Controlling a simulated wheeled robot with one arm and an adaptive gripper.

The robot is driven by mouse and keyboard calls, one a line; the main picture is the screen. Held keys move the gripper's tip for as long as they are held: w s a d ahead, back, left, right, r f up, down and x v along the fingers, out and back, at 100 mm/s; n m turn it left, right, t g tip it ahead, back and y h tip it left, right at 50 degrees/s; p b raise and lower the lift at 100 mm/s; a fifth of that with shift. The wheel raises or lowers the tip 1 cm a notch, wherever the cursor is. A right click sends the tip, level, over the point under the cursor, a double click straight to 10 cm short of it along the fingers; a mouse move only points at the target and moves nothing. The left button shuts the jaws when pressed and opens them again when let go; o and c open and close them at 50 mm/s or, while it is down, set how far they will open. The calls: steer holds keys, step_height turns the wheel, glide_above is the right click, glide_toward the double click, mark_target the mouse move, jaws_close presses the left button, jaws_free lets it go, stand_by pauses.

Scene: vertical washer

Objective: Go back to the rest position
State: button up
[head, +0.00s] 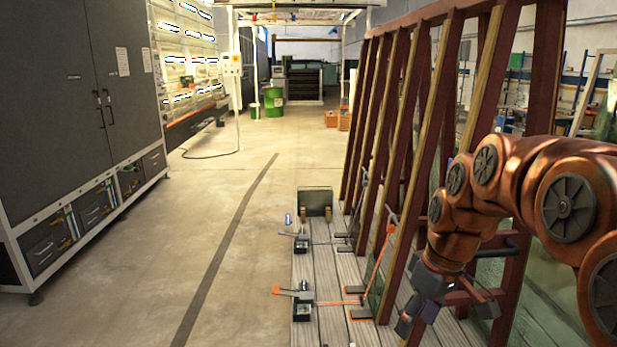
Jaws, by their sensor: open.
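My gripper (446,312) is at the lower right of the head view, at the end of my copper-coloured arm. Its fingers are spread apart and point down, with nothing seen between them. It hangs in front of the red and tan slanted rack (413,170), above or close to the plank platform (338,268). I cannot tell whether it touches either one.
A dark cabinet (75,110) stands at the left. Open concrete floor (220,215) runs between it and the platform. Orange-handled clamps (291,291) and an orange strap (383,259) are on the platform. A green barrel (273,101) and orange boxes (337,120) stand at the back.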

steer(key=s+f+m+g+h, duration=0.1)
steer(key=s+f+m, duration=0.2)
steer(key=s, duration=0.9)
steer(key=s+a+f+m+g, duration=0.1)
steer(key=s+f+m, duration=0.2)
steer(key=s, duration=0.9)
step_height(320, 180, down, 2)
steer(key=shift+s+f+h, duration=0.2)
steer(key=shift+s+h, duration=0.05)
steer(key=shift+h, duration=0.15)
